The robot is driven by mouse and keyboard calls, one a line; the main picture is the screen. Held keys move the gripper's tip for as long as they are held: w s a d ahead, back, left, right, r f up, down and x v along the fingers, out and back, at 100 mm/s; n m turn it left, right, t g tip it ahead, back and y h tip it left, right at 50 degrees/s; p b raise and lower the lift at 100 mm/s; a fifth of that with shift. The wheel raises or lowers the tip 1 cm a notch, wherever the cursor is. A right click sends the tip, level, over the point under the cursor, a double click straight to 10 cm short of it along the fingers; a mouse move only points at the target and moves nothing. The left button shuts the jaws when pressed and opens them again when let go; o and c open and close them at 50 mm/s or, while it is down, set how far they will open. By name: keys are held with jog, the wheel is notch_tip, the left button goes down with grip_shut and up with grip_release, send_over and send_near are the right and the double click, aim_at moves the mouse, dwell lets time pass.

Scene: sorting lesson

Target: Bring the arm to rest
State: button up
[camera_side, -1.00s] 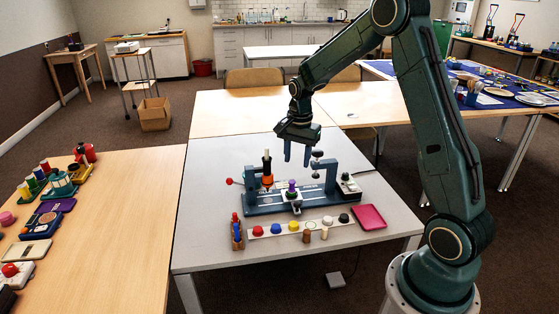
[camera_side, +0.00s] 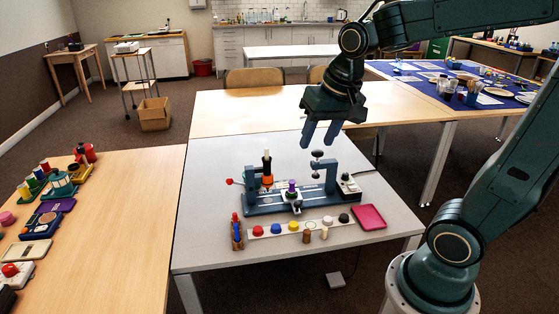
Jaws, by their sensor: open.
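My gripper (camera_side: 321,135) hangs in the air above the back right part of the grey table (camera_side: 210,222), pointing down. Its two blue fingers are apart with nothing between them. It is clear of the blue-grey workstation (camera_side: 265,208) below it. The workstation carries an orange and black upright piece (camera_side: 267,172), a purple-topped piece (camera_side: 292,187) and a clamp-like post (camera_side: 331,172).
A wooden table (camera_side: 120,230) with several items stands at left. The air around my gripper is free.

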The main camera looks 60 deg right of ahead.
jog(key=s+a+n+t, duration=0.2)
jog(key=s+a+n, duration=0.2)
jog(key=s, duration=0.7)
jog(key=shift+a+r+n+y, duration=0.3)
jog(key=shift+a+r+n, duration=0.1)
jog(key=shift+n, duration=0.7)
